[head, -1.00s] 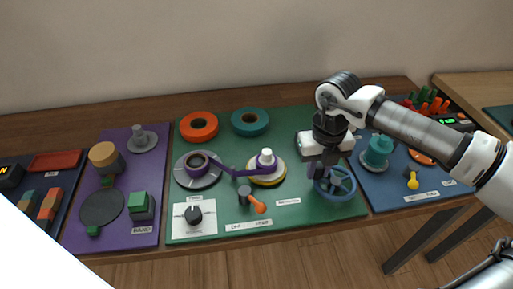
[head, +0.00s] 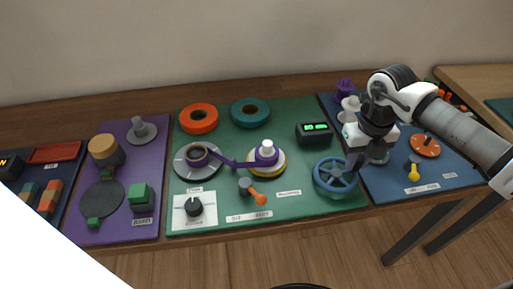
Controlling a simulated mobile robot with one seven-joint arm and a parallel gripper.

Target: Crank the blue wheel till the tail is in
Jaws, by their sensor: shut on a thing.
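The blue wheel (head: 331,189), with spokes, lies at the front right of the green mat in the head view. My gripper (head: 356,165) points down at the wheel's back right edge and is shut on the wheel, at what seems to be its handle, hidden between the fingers. A purple strip (head: 229,163) runs from the ring on the grey disc (head: 194,179) to the white-topped spindle on the yellow and white disc (head: 268,170). I cannot make out a separate loose tail.
A black box with a green display (head: 314,133) stands behind the wheel. An orange lever (head: 259,198) and a black knob on a white plate (head: 194,208) sit at the front. Orange (head: 198,118) and teal (head: 250,113) rings lie at the back. A blue mat (head: 420,187) is at right.

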